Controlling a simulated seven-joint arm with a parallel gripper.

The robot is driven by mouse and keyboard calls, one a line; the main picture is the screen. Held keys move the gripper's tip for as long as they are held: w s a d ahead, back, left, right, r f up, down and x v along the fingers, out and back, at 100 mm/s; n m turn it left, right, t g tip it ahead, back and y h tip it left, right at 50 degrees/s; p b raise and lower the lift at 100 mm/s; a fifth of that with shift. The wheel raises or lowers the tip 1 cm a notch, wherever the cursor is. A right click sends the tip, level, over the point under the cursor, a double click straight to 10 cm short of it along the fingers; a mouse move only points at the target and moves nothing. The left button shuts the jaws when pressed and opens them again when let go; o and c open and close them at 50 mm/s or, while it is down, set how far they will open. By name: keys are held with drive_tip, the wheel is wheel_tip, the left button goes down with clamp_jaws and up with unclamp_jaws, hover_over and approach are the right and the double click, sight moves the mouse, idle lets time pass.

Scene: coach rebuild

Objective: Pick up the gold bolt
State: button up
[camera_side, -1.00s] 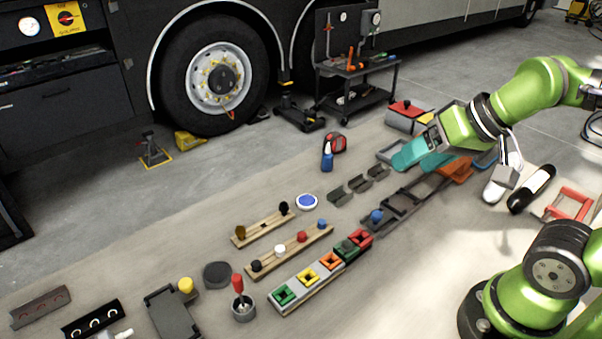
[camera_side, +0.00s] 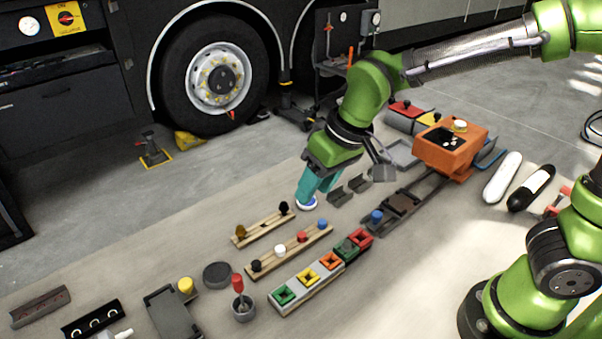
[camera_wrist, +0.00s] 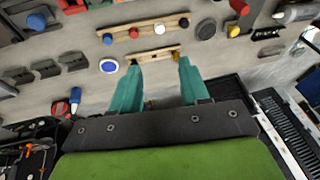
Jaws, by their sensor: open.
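The gold bolt (camera_side: 240,231) stands upright at the left end of a short wooden rack (camera_side: 262,227). A black bolt (camera_side: 284,208) stands at the rack's other end. My gripper (camera_side: 312,192) has teal fingers and is open and empty, to the right of the rack and apart from the gold bolt. In the wrist view, my gripper (camera_wrist: 160,63) points towards the rack. There the gold bolt (camera_wrist: 176,54) shows just past the right fingertip, and the black bolt is partly hidden by the left fingertip.
A white and blue disc (camera_side: 307,203) lies just by my fingertips. A second wooden rack (camera_side: 290,251) with several coloured pegs runs parallel in front. A row of coloured square blocks (camera_side: 306,281) lies nearer. The mat behind the short rack is clear.

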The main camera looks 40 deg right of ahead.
drive_tip(key=w+a+f+n+h, duration=0.1)
drive_tip(key=w+a+f+n, duration=0.15)
drive_tip(key=w+a, duration=0.4)
drive_tip(key=t, duration=0.1)
hover_over(242, 229)
drive_tip(key=s, duration=0.2)
drive_tip(key=shift+m, duration=0.25)
wheel_tip(242, 229, down, 10)
drive_tip(key=shift+r, duration=0.2)
drive_tip(key=shift+d+x, duration=0.15)
drive_tip(key=shift+x, duration=1.3)
drive_tip(key=shift+d+x, duration=0.15)
drive_tip(key=shift+x, duration=1.3)
drive_tip(key=shift+c, duration=0.3)
clamp_jaws()
